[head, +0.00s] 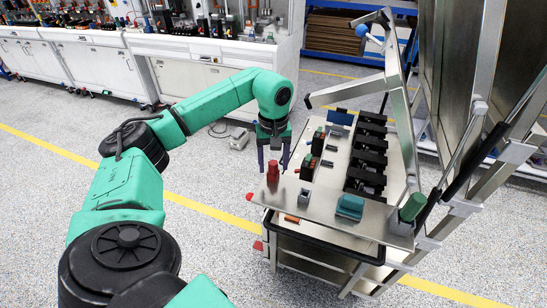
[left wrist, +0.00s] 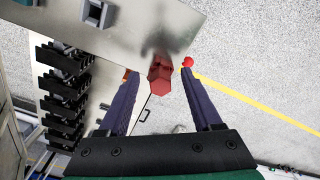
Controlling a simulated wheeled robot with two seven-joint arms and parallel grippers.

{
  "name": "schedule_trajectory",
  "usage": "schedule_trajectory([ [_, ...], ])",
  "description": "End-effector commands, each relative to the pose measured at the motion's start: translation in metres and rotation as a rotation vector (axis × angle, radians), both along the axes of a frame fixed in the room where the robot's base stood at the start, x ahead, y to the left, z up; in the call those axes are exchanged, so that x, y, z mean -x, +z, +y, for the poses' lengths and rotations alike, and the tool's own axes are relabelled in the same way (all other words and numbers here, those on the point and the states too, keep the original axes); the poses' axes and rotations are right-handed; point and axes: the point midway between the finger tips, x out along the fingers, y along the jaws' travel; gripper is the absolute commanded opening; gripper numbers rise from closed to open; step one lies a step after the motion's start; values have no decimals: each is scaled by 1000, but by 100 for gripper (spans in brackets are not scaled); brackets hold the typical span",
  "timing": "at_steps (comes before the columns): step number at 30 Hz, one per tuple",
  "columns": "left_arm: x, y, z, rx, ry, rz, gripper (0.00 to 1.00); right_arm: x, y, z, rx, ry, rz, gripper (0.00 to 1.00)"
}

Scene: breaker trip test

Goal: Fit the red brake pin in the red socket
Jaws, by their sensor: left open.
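The red brake pin (head: 273,173) is at the front left corner of the metal cart top and looks upright. My left gripper (head: 273,168) points down over it with its two dark fingers apart. In the left wrist view the red pin (left wrist: 160,82) shows between the fingers of the open gripper (left wrist: 160,74), with gaps on both sides, so it is not clasped. I cannot make out a red socket for certain. A small grey block with a dark square hole (left wrist: 97,12) lies on the cart top. My right gripper is not in view.
The cart top (head: 322,204) carries a row of black modules (head: 368,150), a teal block (head: 350,206) and several small dark parts. A red knob (head: 249,196) sits at its left edge. A silver frame (head: 402,120) rises at its right side.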

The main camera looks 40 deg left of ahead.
Motion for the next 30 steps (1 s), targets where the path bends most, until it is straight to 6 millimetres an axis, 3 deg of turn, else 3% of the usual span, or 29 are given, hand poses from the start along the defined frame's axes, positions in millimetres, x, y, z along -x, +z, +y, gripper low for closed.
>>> schedule_trajectory([
  [4, -1, 8, 0, 0, 0, -4, 66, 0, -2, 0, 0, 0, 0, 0],
  [7, -1, 25, 0, 1, -1, -6, 66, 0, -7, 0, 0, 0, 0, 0],
  [14, -1, 97, 0, 1, -1, -7, 66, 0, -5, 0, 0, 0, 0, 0],
  [15, -1, 116, 0, -1, 0, -5, 66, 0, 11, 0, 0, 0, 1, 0],
  [18, -1, 137, 0, -1, 0, -3, 66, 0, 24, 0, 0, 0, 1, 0],
  [22, 0, 147, 0, 0, 0, -1, 66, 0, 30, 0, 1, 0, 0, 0],
  [30, 0, 145, 0, 0, 0, 0, 66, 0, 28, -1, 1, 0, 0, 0],
])
